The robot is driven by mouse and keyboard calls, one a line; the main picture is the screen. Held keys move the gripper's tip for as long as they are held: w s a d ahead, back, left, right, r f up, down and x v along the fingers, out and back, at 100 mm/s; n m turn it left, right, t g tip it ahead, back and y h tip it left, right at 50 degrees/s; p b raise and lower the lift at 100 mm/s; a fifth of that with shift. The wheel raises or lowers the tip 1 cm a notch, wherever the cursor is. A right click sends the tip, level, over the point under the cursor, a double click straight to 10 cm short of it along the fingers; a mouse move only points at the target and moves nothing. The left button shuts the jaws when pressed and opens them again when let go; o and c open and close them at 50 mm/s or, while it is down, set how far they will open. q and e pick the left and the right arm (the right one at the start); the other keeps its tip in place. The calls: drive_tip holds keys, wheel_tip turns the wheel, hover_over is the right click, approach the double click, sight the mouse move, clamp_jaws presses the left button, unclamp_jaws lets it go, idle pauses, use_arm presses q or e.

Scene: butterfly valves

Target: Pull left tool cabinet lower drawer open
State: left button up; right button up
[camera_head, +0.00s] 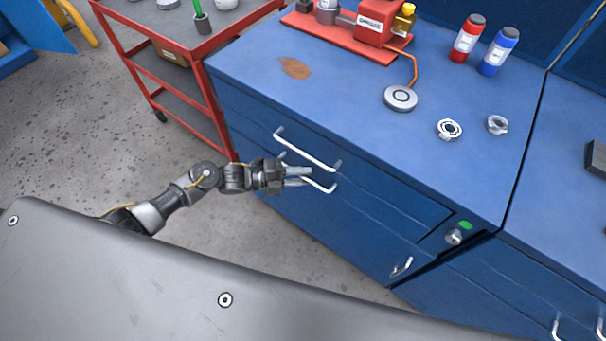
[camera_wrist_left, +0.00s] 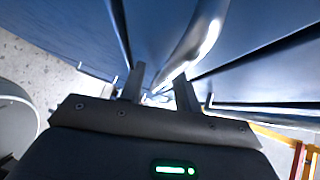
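The left tool cabinet (camera_head: 380,205) is blue, with its drawer fronts facing me. The upper drawer has a white bar handle (camera_head: 305,150). The lower drawer's white bar handle (camera_head: 322,186) sits just below it, partly hidden by my left gripper (camera_head: 302,175). The drawers look closed. My left gripper's fingers reach to the lower handle. In the left wrist view the two fingers of the gripper (camera_wrist_left: 158,92) stand apart, and a bright, blurred handle bar (camera_wrist_left: 200,45) runs down toward the gap between them. Contact cannot be told. My right gripper is not in view.
The cabinet top holds a red pump stand (camera_head: 345,35), a round grey disc (camera_head: 400,98), valve parts (camera_head: 448,129), and red (camera_head: 467,40) and blue (camera_head: 498,52) bottles. A red cart (camera_head: 180,60) stands left of the cabinet. The floor (camera_head: 80,130) in front is clear.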

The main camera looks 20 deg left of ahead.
use_arm(q)
drive_tip(key=shift+w+d, duration=0.1)
drive_tip(key=shift+d, duration=0.15)
clamp_jaws()
